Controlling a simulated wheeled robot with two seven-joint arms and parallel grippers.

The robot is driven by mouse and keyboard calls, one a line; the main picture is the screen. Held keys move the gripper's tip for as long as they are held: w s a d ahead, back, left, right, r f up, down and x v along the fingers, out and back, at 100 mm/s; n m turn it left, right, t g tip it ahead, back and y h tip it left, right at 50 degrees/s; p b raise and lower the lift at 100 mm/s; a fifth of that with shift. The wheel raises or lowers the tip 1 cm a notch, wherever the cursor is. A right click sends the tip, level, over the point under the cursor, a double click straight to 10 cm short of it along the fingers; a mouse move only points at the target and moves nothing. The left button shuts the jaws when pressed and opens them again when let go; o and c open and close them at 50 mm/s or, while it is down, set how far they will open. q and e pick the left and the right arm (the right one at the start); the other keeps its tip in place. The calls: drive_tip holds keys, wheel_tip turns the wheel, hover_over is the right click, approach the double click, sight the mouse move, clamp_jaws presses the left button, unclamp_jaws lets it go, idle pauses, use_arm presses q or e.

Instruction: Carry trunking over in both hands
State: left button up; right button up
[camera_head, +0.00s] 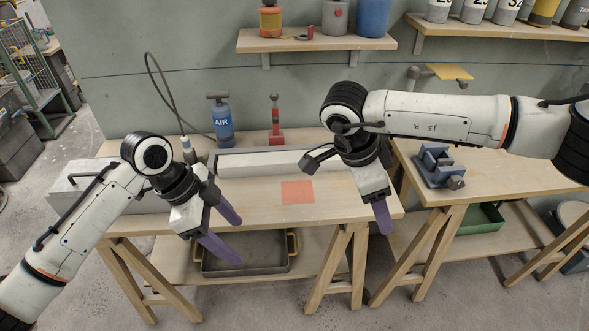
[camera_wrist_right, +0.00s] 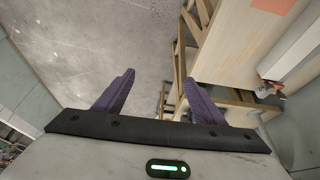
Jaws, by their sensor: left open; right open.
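A long pale trunking length (camera_head: 260,163) lies along the back of the wooden workbench, with a darker grey edge around its left end. Its right end is hidden behind my right arm. A pale bar, probably the same trunking (camera_wrist_right: 289,48), shows at the right of the right wrist view. My left gripper (camera_head: 239,243) is open and empty, with purple fingers over the bench's front edge, in front of the trunking. My right gripper (camera_wrist_right: 158,77) is open and empty, pointing down past the bench's front right, with bare floor between its fingers. It is apart from the trunking.
A red-orange square (camera_head: 298,192) marks the bench top (camera_head: 335,200). A blue AIR bottle (camera_head: 221,120) and a red tool (camera_head: 275,122) stand behind the trunking. A blue-grey vise (camera_head: 437,165) sits on the right bench. A grey tray (camera_head: 246,265) is on the lower shelf.

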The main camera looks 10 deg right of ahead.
drive_tip(key=v, duration=0.6)
drive_tip(key=shift+w+r, duration=0.2)
drive_tip(key=shift+r, duration=0.1)
drive_tip(key=shift+a, duration=0.15)
